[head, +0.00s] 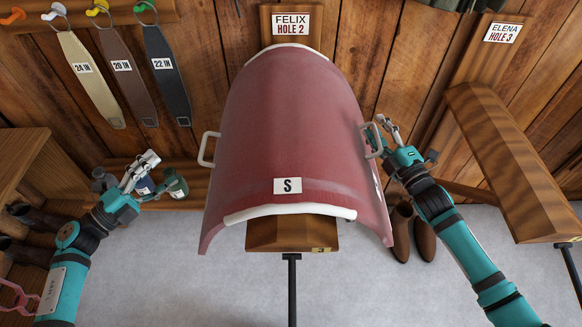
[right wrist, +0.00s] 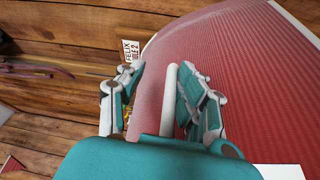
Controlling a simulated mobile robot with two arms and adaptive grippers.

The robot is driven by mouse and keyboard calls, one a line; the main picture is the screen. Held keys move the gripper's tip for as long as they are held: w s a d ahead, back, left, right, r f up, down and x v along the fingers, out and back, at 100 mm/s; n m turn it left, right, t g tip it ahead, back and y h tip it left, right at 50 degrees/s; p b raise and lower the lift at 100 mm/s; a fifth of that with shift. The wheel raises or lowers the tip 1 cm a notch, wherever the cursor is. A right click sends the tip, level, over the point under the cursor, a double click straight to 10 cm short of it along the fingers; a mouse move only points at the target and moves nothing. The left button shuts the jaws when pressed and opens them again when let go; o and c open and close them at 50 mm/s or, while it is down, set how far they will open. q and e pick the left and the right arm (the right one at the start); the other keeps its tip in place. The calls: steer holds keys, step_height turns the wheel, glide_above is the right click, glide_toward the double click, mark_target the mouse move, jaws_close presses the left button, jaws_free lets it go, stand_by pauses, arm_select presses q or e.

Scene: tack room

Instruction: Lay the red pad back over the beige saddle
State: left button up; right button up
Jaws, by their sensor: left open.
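The red pad (head: 288,120) is draped in an arch over the wooden rack arm (head: 292,236) under the FELIX sign, with an "S" label near its front edge. Pale edging shows at its front and back; I cannot tell whether any of it is a beige saddle beneath. The pad has a left handle (head: 208,149) and a right handle (head: 371,140). My left gripper (head: 148,168) is open and empty, left of the left handle. My right gripper (head: 383,132) is at the right handle. In the right wrist view the handle bar (right wrist: 170,100) stands between the parted fingers (right wrist: 160,98).
Another wooden rack arm (head: 515,160) juts out at right under the ELENA sign. Brown boots (head: 412,232) stand on the floor below my right arm. Bottles (head: 176,183) stand on a low shelf behind my left gripper. Labelled straps (head: 166,75) hang at upper left.

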steer(key=shift+o, duration=0.2)
steer(key=o, duration=0.8)
steer(key=shift+s, duration=0.1)
steer(key=v, duration=1.2)
steer(key=shift+f, duration=0.1)
